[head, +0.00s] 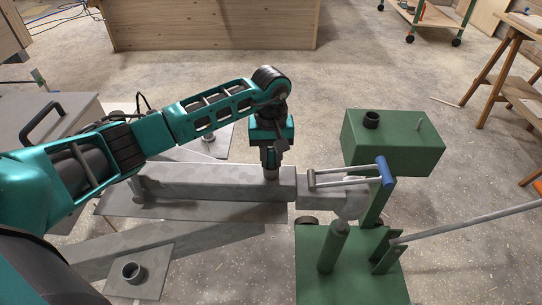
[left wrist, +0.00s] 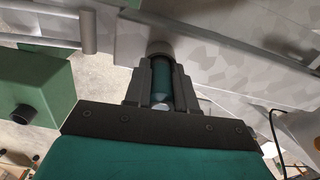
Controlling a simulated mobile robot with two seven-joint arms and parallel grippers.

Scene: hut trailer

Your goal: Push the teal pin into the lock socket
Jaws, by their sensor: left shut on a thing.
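The teal pin (left wrist: 162,88) is between the two dark fingers of my left gripper (left wrist: 162,84) in the left wrist view. The gripper is shut on it. The pin's far end is at the round grey lock socket (left wrist: 159,48) on the grey beam. I cannot tell how deep the end sits in it. In the head view my left gripper (head: 271,160) points down over the top of the grey beam (head: 215,183), near its right end. The fingers mostly hide the pin and socket there. My right gripper is not in view.
A green box (head: 395,143) with a black ring stands right of the beam. A bar with a blue end (head: 385,171) lies close to my gripper's right. A green jack base (head: 350,265) with a long lever (head: 465,220) is at the lower right. Open floor lies behind.

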